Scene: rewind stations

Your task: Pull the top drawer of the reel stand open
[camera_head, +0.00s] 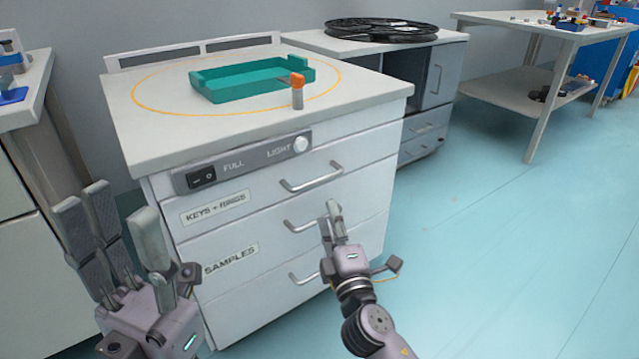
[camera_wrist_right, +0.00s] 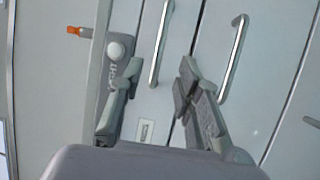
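The reel stand (camera_head: 150,140) is a white drawer cabinet; all its drawers look closed. Its top drawer (camera_head: 252,196) is labelled KEYS + RINGS and has a silver bar handle (camera_head: 311,180). That handle (camera_wrist_right: 161,42) shows in the right wrist view, in line with the gap between my right fingers. My right gripper (camera_wrist_right: 158,82) is open and empty. In the head view it (camera_head: 333,220) appears below the top handle, overlapping the second drawer's handle end; contact is not visible. My left gripper (camera_head: 115,225) is open and empty at the lower left, before the stand.
A teal tray (camera_head: 225,96) and an orange-topped post (camera_head: 297,98) are on the stand's top. A grey switch panel (camera_head: 240,165) with a round light is above the top drawer. The SAMPLES drawer's handle (camera_head: 300,225) is below. Open blue floor lies to the right.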

